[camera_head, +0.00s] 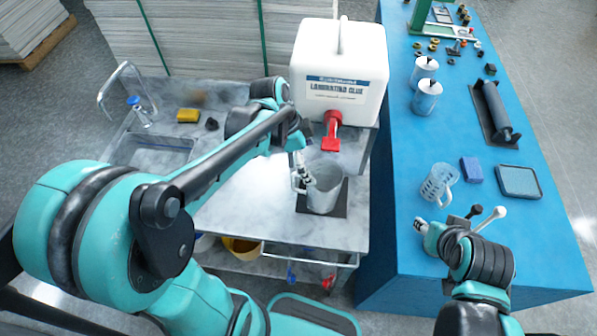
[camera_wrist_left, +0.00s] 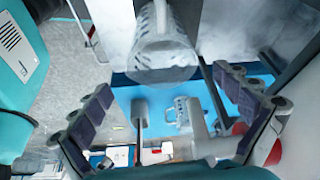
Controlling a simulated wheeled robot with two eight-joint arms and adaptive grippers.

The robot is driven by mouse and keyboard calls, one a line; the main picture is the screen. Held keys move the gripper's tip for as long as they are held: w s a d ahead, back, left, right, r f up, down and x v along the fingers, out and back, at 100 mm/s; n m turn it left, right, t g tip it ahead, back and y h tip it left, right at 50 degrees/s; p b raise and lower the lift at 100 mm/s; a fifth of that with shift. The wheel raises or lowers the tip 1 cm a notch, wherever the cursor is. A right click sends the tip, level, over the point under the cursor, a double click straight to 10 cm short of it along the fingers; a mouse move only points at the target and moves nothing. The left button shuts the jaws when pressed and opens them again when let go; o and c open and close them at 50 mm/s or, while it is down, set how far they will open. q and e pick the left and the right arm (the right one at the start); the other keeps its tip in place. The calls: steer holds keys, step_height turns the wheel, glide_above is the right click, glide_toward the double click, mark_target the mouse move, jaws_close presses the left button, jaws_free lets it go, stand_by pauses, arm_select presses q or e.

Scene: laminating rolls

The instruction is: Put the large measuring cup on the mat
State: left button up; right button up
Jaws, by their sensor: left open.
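The large measuring cup (camera_head: 324,190), clear and grey, stands upright on the dark mat (camera_head: 342,203), under the red tap of the glue container. In the left wrist view the cup (camera_wrist_left: 160,58) shows at the top, beyond the fingers. My left gripper (camera_head: 303,170) is open at the cup's handle side, close to it; whether it touches is unclear. In the left wrist view its two padded fingers (camera_wrist_left: 166,88) are wide apart with nothing gripped. My right gripper (camera_head: 455,230) is over the blue table's near part; its finger gap is not clear.
A smaller measuring cup (camera_head: 438,183) stands on the blue table (camera_head: 400,270), near a blue sponge (camera_head: 471,169) and a tray (camera_head: 519,181). The white glue container (camera_head: 338,75) rises behind the mat. A sink (camera_head: 152,150) and yellow sponge (camera_head: 188,115) are at the left.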

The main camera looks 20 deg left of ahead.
arm_select(q)
steer(key=s+a+r+n+t+y, duration=0.1)
steer(key=s+r+n+t+y, duration=0.1)
steer(key=s+n, duration=0.3)
steer(key=s+a+r+n+t+y, duration=0.1)
steer(key=s+a+n+t+y, duration=0.1)
steer(key=s+n, duration=0.4)
steer(key=n+t, duration=0.1)
steer(key=n, duration=0.2)
steer(key=shift+a+r+t, duration=0.25)
steer(key=shift+r+t, duration=0.05)
steer(key=shift+r, duration=0.1)
